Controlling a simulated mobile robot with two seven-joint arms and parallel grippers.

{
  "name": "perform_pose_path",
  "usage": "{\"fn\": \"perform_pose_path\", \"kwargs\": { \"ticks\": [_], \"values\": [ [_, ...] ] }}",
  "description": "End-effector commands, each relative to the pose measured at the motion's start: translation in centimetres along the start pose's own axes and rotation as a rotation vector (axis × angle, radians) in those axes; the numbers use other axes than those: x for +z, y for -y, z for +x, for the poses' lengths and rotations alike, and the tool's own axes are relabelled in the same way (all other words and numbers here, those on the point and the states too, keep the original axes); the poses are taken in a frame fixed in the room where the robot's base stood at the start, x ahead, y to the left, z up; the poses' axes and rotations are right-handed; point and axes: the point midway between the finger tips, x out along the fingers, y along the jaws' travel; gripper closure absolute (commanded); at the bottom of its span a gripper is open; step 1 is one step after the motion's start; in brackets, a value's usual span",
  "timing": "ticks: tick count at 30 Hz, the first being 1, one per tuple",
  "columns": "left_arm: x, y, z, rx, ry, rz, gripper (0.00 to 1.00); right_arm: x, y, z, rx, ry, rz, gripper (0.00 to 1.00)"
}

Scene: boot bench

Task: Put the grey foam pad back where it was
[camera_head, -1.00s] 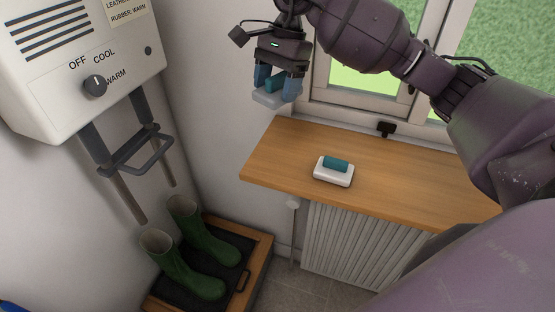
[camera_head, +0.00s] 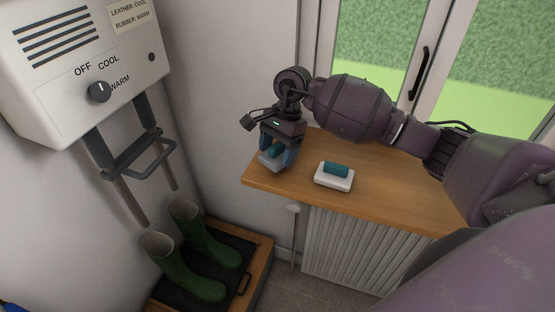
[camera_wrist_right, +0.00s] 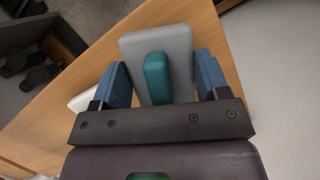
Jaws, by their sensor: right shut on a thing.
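The grey foam pad (camera_head: 268,161), a flat block with a teal grip on top, is in my right gripper (camera_head: 275,154) at the left end of the wooden shelf (camera_head: 390,190). In the right wrist view the pad (camera_wrist_right: 178,45) lies between the two blue fingers of the right gripper (camera_wrist_right: 165,80), with its teal grip (camera_wrist_right: 157,78) in the middle. I cannot tell whether the pad touches the shelf. My left gripper is not in view.
A white pad with a teal grip (camera_head: 333,176) lies on the shelf just right of my right gripper. Green boots (camera_head: 190,270) stand in a tray below left. A white dryer box (camera_head: 60,60) with a dial hangs at left. The shelf's right part looks clear.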

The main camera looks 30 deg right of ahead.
Motion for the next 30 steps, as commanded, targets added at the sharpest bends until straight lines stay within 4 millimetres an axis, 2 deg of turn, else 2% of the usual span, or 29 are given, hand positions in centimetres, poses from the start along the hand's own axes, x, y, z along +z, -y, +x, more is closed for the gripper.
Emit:
{"fn": "perform_pose_path", "kwargs": {
  "ticks": [7, 19, 20, 21, 24, 30],
  "values": [
    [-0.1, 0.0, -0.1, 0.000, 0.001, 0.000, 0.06, -0.9, 0.0, 3.1, 0.002, 0.003, 0.002, 0.63],
    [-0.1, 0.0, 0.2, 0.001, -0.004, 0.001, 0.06, -1.1, 0.0, 3.7, 0.001, 0.000, 0.000, 0.63],
    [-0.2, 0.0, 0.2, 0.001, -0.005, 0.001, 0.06, -1.1, 0.0, 3.6, 0.001, 0.000, 0.000, 0.27],
    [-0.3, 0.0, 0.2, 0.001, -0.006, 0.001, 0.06, -1.1, 0.0, 3.6, 0.001, 0.000, 0.000, 0.21],
    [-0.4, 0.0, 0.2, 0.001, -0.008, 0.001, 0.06, -1.1, 0.0, 3.6, 0.001, 0.000, 0.000, 0.06],
    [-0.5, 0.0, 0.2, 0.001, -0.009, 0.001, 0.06, -1.1, 0.0, 3.6, 0.001, 0.000, 0.000, 0.06]
  ]
}}
